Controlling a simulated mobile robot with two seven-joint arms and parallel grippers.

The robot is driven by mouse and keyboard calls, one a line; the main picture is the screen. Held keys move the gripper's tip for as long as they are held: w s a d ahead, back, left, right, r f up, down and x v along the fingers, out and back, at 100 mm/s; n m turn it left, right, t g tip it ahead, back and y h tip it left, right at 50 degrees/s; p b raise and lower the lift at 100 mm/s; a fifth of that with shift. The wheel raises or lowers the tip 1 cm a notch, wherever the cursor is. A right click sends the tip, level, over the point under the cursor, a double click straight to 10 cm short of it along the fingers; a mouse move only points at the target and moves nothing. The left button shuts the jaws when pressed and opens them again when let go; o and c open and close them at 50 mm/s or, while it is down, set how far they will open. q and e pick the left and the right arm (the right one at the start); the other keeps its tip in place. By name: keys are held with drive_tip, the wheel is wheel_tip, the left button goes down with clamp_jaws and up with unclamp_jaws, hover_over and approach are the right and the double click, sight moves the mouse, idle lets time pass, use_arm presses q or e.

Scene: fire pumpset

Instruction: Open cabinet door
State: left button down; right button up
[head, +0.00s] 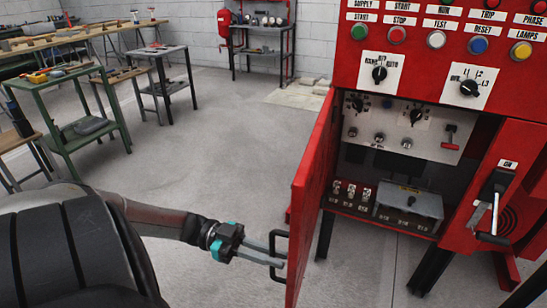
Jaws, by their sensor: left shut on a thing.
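The red cabinet (440,88) stands at the right of the head view on dark legs. Its left door (312,175) is swung open and stands out toward me, seen nearly edge-on. A black handle (276,240) sits on the outer face of the door, near its free edge. My left gripper (276,259) is shut on this handle. The open compartment shows a grey panel (400,128) with knobs, and a grey box (410,203) below it. My right gripper is not in view.
A second red door section with a lever switch (490,200) is at the right. A green workbench (70,110) and a small table (158,52) stand at the left. The concrete floor (215,140) between them and the door is clear.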

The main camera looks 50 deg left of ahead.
use_arm(q)
drive_tip(key=shift+f, duration=0.1)
drive_tip(key=c, duration=0.9)
unclamp_jaws()
drive_tip(key=shift+b+v, duration=1.6)
drive_tip(key=shift+v, duration=6)
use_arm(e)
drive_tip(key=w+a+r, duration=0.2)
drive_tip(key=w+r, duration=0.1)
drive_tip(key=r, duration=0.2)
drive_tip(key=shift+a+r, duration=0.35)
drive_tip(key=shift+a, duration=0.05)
use_arm(q)
drive_tip(key=shift+s, duration=0.1)
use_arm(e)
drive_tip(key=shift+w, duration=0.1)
